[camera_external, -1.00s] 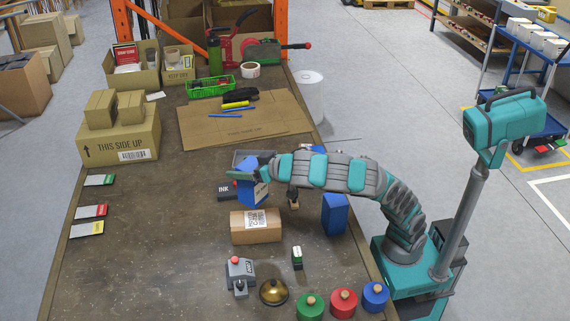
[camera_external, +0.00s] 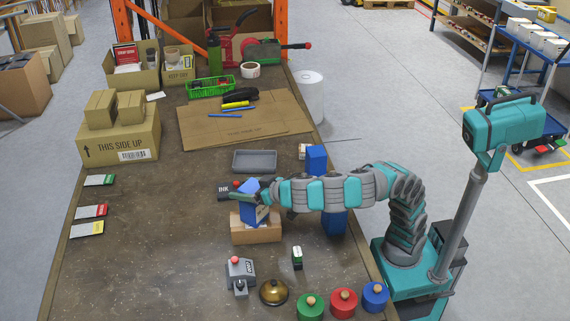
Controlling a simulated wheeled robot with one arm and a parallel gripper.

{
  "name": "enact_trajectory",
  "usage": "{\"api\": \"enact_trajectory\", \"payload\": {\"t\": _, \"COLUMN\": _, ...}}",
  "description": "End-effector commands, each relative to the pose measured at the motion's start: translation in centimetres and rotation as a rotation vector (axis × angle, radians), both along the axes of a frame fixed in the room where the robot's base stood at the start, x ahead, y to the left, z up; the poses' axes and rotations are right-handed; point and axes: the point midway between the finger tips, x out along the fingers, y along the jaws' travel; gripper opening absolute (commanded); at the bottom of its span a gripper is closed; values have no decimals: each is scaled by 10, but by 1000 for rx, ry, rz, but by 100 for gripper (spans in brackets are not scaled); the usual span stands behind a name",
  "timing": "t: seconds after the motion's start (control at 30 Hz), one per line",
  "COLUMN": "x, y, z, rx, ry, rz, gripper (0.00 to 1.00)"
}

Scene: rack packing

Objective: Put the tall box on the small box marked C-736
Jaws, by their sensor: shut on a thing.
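My gripper (camera_external: 250,198) is shut on a blue box (camera_external: 262,214) that has a pale label on its side. The blue box is upright or slightly tilted, and its lower end overlaps the small cardboard box (camera_external: 242,234) in the external view. I cannot tell whether the two touch. The cardboard box lies on the table, and its white label is now mostly hidden behind the blue box. I cannot read its marking.
Two other blue boxes stand by my arm, one behind it (camera_external: 316,157) and one in front (camera_external: 335,226). A grey tray (camera_external: 255,169) lies behind.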

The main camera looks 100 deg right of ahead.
Motion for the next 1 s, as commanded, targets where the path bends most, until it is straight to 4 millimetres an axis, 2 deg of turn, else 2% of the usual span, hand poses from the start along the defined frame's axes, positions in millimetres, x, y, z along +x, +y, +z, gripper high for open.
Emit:
{"api": "enact_trajectory", "payload": {"t": 0.43, "x": 0, "y": 0, "z": -5, "rx": 0, "ry": -1, "rz": 0, "gripper": 5}}
{"api": "enact_trajectory", "payload": {"t": 0.47, "x": 0, "y": 0, "z": -4, "rx": 1, "ry": -1, "rz": 0, "gripper": 86}}
{"api": "enact_trajectory", "payload": {"t": 0.6, "x": 0, "y": 0, "z": -3, "rx": 0, "ry": 0, "rz": 0, "gripper": 100}}
{"api": "enact_trajectory", "payload": {"t": 1.0, "x": -4, "y": 5, "z": 3, "rx": 0, "ry": -2, "rz": 1, "gripper": 100}}
